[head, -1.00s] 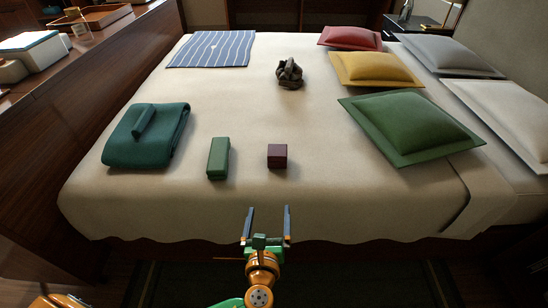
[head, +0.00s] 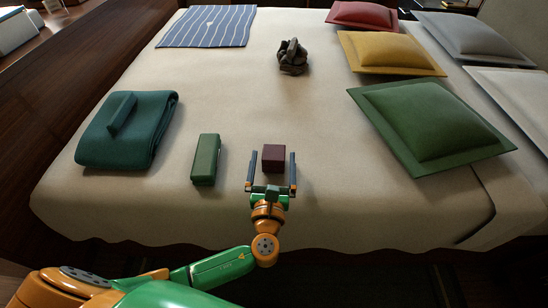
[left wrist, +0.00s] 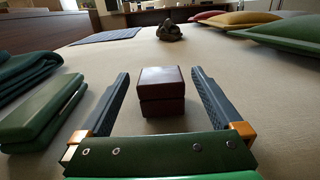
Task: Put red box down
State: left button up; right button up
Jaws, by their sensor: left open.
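The red box (head: 273,157) is a small dark red cube-like box with a lid seam, resting upright on the bed. My left gripper (head: 271,172) is open, with one finger on each side of the box. In the left wrist view the box (left wrist: 161,90) sits between the spread fingers (left wrist: 160,105), with a gap on both sides and neither finger touching it. My right gripper is not in view.
A long green box (head: 205,160) lies just left of my gripper. A folded teal cloth (head: 150,135) is further left. A dark crumpled object (head: 293,57) and a striped cloth (head: 207,27) lie farther back. A green pillow (head: 430,120) is at right. The bed (head: 330,150) between is clear.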

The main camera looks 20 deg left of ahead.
pick_arm(q)
jog(key=x, duration=0.2)
jog(key=shift+w+f, duration=0.2)
jog(key=shift+w, duration=0.1)
jog(key=shift+r, duration=0.1)
jog(key=c, duration=1.6)
